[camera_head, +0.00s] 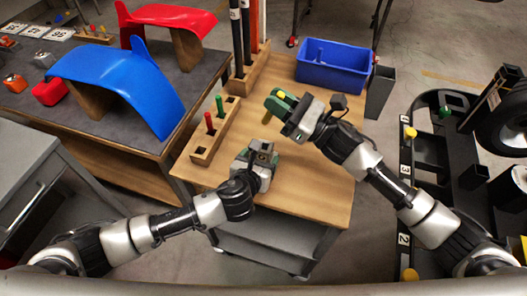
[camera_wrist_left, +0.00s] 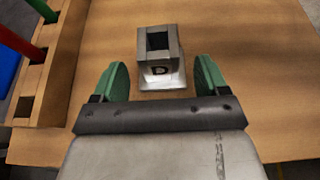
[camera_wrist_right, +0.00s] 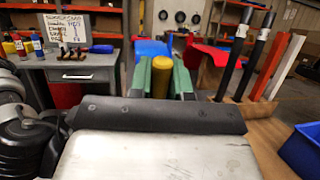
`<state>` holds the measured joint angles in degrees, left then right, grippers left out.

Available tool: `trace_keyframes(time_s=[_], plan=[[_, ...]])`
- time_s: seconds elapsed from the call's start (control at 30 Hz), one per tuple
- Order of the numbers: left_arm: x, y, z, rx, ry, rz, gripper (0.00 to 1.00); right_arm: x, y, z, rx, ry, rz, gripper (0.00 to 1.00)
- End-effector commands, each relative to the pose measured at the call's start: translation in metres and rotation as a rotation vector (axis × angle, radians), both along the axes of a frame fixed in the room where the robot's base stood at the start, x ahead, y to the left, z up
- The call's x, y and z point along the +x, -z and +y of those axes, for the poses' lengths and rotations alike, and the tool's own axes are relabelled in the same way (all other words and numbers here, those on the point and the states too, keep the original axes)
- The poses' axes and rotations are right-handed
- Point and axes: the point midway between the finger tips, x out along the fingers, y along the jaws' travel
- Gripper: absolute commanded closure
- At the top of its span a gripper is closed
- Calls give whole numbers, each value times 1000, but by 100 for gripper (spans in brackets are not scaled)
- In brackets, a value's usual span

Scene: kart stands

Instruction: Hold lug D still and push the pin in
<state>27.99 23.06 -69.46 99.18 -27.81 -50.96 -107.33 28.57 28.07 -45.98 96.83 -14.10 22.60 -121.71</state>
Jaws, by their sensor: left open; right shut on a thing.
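My right gripper (camera_head: 288,110) is shut on a yellow pin (camera_wrist_right: 160,77), held above the table, up and right of the lug in the head view. Much of the lug is hidden by my left gripper in the head view.
A wooden rack (camera_head: 203,155) with a red and a green pin stands left of the lug. A blue bin (camera_head: 333,68) and a dark upright container (camera_head: 380,92) are at the back right. The table right of the lug is clear.

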Motion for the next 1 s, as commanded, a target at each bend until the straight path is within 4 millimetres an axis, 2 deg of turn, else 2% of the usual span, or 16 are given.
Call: trace_keyframes(time_s=[0.1,0.3,0.67,1.0], plan=[[18,7,-6,1,-2,0,26,0,-1,0,1,0,0,100],[36,15,-12,-1,0,0,26,0,0,0,1,0,0,100],[40,17,-12,-1,0,0,26,0,0,0,1,0,0,100],[39,17,-12,-1,0,1,76,0,0,0,1,0,0,100]])
